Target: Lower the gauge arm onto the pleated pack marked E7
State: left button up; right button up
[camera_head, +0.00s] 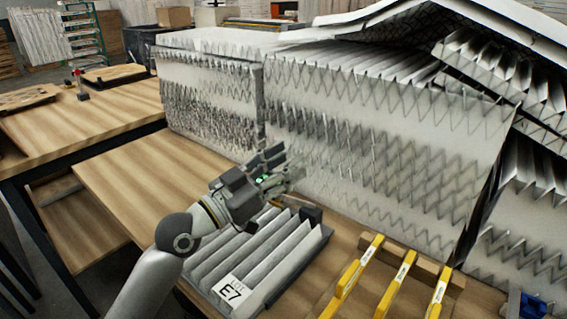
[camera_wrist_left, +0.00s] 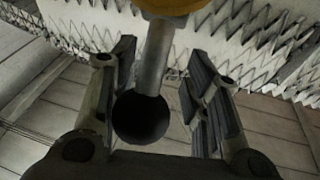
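The pleated pack marked E7 (camera_head: 262,245) lies on the wooden table in the head view, its pale pleats up and its white label (camera_head: 230,290) at the near end. My left gripper (camera_head: 276,170) is above the pack's far end. In the left wrist view its two fingers (camera_wrist_left: 162,88) stand apart. A grey rod (camera_wrist_left: 157,55) with a dark round end (camera_wrist_left: 141,118) lies between them, below a yellow part (camera_wrist_left: 176,5). It looks like the gauge arm, but I cannot be sure. A gap shows on the right finger's side; contact on the left is unclear. My right gripper is out of view.
Large stacked pleated filters (camera_head: 375,150) form a wall behind the pack. Yellow bars (camera_head: 395,285) lie right of it, and a blue and black item (camera_head: 530,305) is at the bottom right corner. The table left of my arm (camera_head: 130,175) is clear.

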pick_arm(q)
jog(key=shift+s+a, duration=0.1)
jog(key=v, duration=1.1)
jog(key=shift+s+a, duration=0.2)
jog(key=shift+a, duration=0.15)
jog(key=shift+o, duration=0.4)
jog(key=shift+f, duration=0.1)
